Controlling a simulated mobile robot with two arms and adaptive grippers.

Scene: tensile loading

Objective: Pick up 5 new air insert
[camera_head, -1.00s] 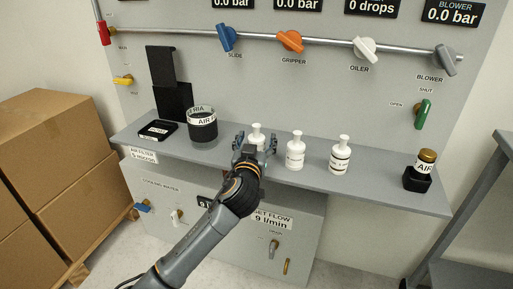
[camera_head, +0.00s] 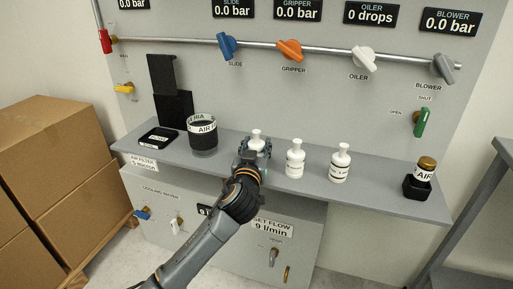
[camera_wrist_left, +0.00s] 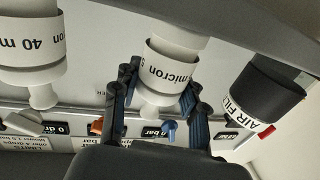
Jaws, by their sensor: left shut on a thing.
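A white bottle-shaped air insert (camera_head: 256,135) stands on the grey shelf, the leftmost of three alike. My left gripper (camera_head: 257,147) is around it and shut on it. In the left wrist view this insert (camera_wrist_left: 165,68) sits between the two fingers, its band reading "micron" with the number partly hidden. The middle insert (camera_head: 295,158) and the right insert (camera_head: 340,163) stand free to the right. In the left wrist view a neighbouring insert (camera_wrist_left: 32,55) shows "40 m". My right gripper is not in view.
A dark filter bowl (camera_head: 203,138) labelled AIR stands left of the gripper. A flat black piece (camera_head: 158,136) lies farther left. A brass-capped jar in a black holder (camera_head: 417,184) is at the shelf's right end. A pipe with coloured valve handles (camera_head: 290,50) runs above.

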